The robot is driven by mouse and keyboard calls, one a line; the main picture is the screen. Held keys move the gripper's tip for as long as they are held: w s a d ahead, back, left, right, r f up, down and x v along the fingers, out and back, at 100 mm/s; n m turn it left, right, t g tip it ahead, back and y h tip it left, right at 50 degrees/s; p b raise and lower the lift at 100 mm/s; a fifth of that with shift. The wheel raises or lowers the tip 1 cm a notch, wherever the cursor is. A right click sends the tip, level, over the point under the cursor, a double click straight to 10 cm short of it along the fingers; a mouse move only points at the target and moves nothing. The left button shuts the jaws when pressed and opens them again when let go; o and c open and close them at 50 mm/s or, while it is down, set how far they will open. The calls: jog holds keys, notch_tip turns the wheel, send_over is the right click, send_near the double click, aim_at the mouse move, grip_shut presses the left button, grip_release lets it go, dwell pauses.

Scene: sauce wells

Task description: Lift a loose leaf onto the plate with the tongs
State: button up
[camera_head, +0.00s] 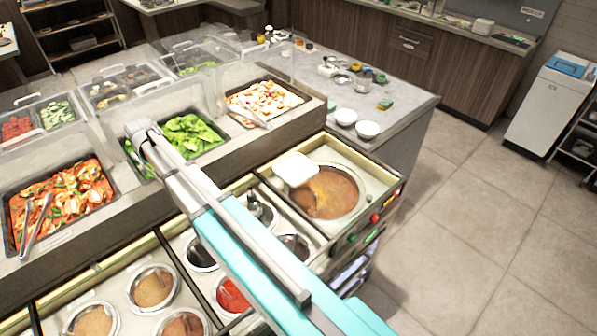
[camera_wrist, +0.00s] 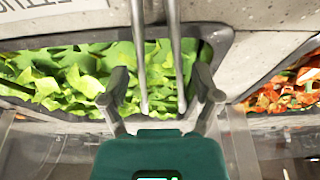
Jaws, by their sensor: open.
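Green leaves (camera_head: 193,133) fill a dark tray in the counter. They also show in the wrist view (camera_wrist: 75,80); I cannot single out a loose leaf. My gripper (camera_wrist: 161,73) is open over the near edge of this tray, its fingers spread on either side of the tongs. The tongs (camera_wrist: 139,45) show as two metal bars between the fingers, their ends over the leaves; I see no finger pressed on them. A white rounded-square piece (camera_head: 295,169), perhaps the plate, sits at the upper left edge of the soup pot. My arm hides part of the leaf tray in the head view.
A tray of red food (camera_head: 62,203) with other tongs (camera_head: 36,222) lies left, and a pale food tray (camera_head: 264,101) right. Clear guards (camera_head: 205,58) stand behind. The soup pot (camera_head: 335,193) and sauce wells (camera_head: 152,287) are in front. Two white bowls (camera_head: 367,129) stand right.

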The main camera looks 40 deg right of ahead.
jog(key=c, duration=0.5)
notch_tip(320, 180, up, 12)
jog(key=p, duration=1.2)
jog(key=shift+s, duration=0.1)
